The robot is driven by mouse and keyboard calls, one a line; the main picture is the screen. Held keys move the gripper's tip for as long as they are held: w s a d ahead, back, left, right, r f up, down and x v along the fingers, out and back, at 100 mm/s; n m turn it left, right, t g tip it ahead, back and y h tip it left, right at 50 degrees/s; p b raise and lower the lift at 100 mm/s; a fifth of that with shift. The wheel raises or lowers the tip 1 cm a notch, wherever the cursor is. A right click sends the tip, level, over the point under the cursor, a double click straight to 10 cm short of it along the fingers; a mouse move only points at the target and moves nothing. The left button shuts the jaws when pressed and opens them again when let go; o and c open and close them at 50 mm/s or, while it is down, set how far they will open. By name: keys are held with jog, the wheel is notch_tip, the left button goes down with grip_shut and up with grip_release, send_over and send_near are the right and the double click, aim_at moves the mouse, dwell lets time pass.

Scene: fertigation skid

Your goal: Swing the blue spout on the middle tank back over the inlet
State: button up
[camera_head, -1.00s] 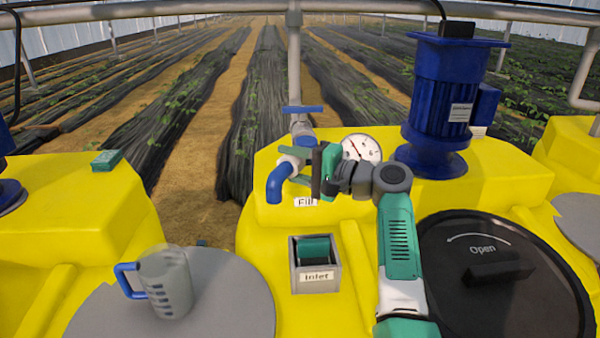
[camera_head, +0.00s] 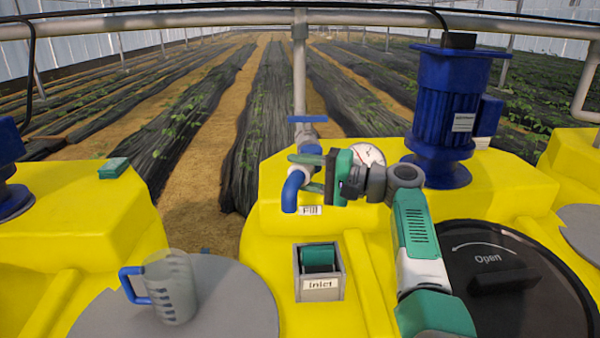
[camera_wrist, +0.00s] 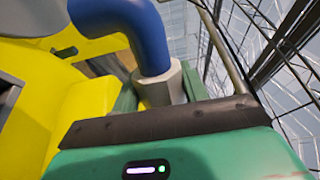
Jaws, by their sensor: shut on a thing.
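The blue spout (camera_head: 293,190) on the middle tank (camera_head: 262,245) bends down from the fill pipe, beside the "Fill" label. Its lower end is behind and slightly left of the inlet (camera_head: 332,290), a grey square box with a green inside. My gripper (camera_head: 304,173) reaches in from the right, with one green finger above and one below the spout's arm. It is shut on the spout. In the wrist view, the blue spout (camera_wrist: 152,42) rises from a pale collar between the green fingers.
A blue motor (camera_head: 447,110) stands at right, behind the black "Open" lid (camera_head: 455,310). A measuring jug (camera_head: 170,290) stands on the grey lid at left.

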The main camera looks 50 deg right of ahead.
aim_at(312, 173)
jog(key=o, duration=1.4)
jog(key=v, duration=0.7)
jog(key=shift+s+d+b, duration=0.1)
jog(key=shift+s+b, duration=0.2)
jog(key=shift+s, duration=0.05)
jog(key=shift+c, duration=0.4)
